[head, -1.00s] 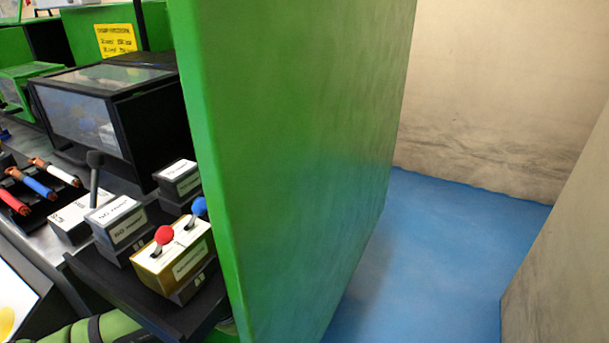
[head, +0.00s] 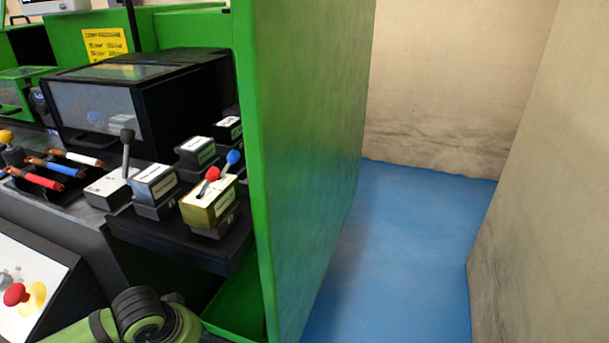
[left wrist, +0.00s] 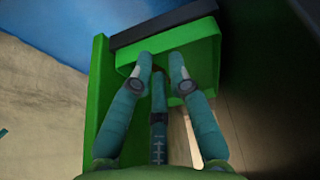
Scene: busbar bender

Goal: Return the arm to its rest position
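My left arm shows at the bottom left of the head view as a green, dark-banded link (head: 150,318), below the machine's control shelf; its fingers are not visible there. In the left wrist view my left gripper (left wrist: 160,62) has its jointed teal fingers spread apart, with nothing seen held between them. The fingertips lie in front of a green box-like part (left wrist: 205,45) of the machine; whether they touch it I cannot tell. My right gripper is in neither view.
A tall green panel (head: 310,150) stands right of the shelf, with a green tray (head: 240,312) at its foot. Lever boxes (head: 210,200), a lever with a black knob (head: 127,150) and coloured bars (head: 45,180) sit at left. Blue floor (head: 410,250) is clear between panel and walls.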

